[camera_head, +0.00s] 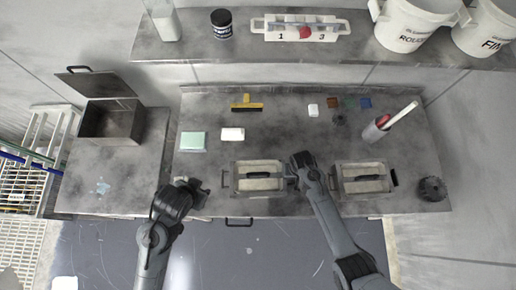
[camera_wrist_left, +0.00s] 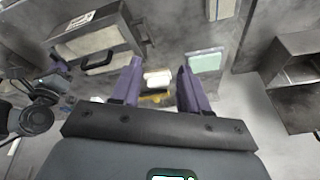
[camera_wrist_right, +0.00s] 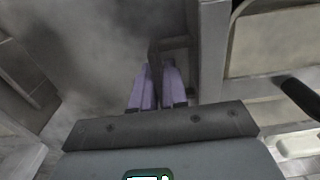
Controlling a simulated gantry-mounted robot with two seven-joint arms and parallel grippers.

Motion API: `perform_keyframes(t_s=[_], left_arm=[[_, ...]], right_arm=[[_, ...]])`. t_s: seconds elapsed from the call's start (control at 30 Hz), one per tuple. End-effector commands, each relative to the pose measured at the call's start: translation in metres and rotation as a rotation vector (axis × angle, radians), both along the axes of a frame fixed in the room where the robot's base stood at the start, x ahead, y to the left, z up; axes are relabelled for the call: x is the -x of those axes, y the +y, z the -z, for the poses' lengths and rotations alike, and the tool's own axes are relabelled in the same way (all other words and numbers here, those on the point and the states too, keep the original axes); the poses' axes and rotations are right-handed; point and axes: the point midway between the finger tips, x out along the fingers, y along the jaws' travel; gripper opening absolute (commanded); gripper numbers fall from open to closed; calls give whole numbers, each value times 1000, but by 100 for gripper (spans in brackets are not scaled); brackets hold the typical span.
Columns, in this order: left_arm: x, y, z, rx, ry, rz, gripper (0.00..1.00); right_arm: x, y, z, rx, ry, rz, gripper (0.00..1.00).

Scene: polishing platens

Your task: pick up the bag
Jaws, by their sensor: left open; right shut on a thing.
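I cannot make out a clear bag in any view. A small white block (camera_head: 232,134), which I cannot identify for sure, lies on the bench beside a green pad (camera_head: 192,141); it also shows in the left wrist view (camera_wrist_left: 157,78). My left gripper (camera_head: 196,184) is open and empty at the bench's front left; its fingers (camera_wrist_left: 158,80) are apart. My right gripper (camera_head: 299,164) is between two grey boxes. It is shut on a dark bracket (camera_wrist_right: 155,55), seemingly the side handle of the left box (camera_head: 258,190). The fingers partly hide the bracket.
The right box (camera_head: 362,187) stands beside a dark round knob (camera_head: 432,188). An open metal bin (camera_head: 110,122) is at left. A yellow brush (camera_head: 247,105), small coloured blocks (camera_head: 348,103) and a tilted holder (camera_head: 376,130) lie behind. White buckets (camera_head: 408,25) stand on the shelf.

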Motion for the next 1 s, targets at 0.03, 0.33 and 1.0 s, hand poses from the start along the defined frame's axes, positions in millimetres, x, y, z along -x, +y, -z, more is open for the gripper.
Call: perform_keyframes(t_s=[0.03,0.33,1.0], left_arm=[[-17,-11,11,-7,-7,70,45],[-82,-91,64,4,-15,582,45],[-90,-164,94,126,39,1118,45]], right_arm=[[0,0,0,0,1,-1,0],[0,0,0,0,1,-1,0],[0,0,0,0,0,0,0]])
